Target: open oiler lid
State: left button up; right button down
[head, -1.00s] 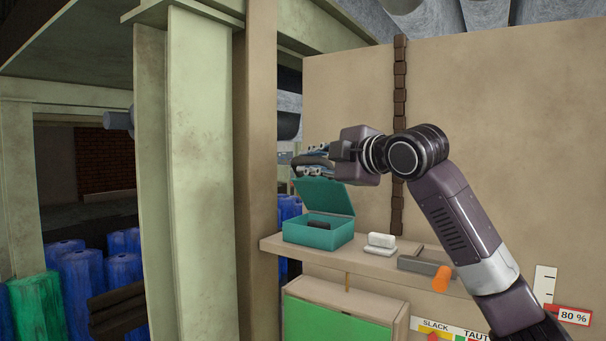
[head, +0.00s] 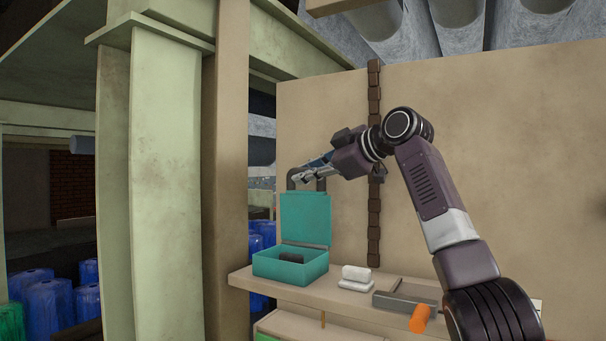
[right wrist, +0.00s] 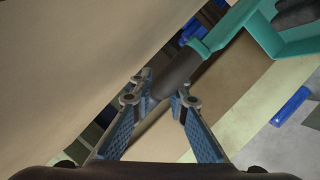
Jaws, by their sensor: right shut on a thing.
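The teal oiler box (head: 290,270) sits on the wooden shelf, with a small dark block (head: 291,258) inside it. Its teal lid (head: 306,218) stands about upright at the back of the box; part of it also shows in the right wrist view (right wrist: 228,28). A dark grey handle (right wrist: 176,72) sticks out from the lid's free edge. My right gripper (head: 312,175) is shut on this handle above the box. In the right wrist view, its two blue-grey fingers (right wrist: 160,100) lie on either side of the handle. My left gripper is not in view.
On the shelf (head: 340,300), a white block stack (head: 356,277) and a grey tray (head: 400,303) with an orange cylinder (head: 420,318) stand right of the box. A beige panel with a dark vertical strip (head: 374,230) rises behind. A post (head: 225,170) stands left.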

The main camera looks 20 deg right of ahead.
jog(key=shift+w+d+f, duration=0.1)
jog(key=shift+w+d, duration=0.1)
jog(key=shift+d, duration=0.05)
jog(key=c, duration=2)
grip_release()
jog(key=v, duration=1.2)
jog(key=shift+s+a, duration=0.1)
jog(key=shift+f, duration=0.1)
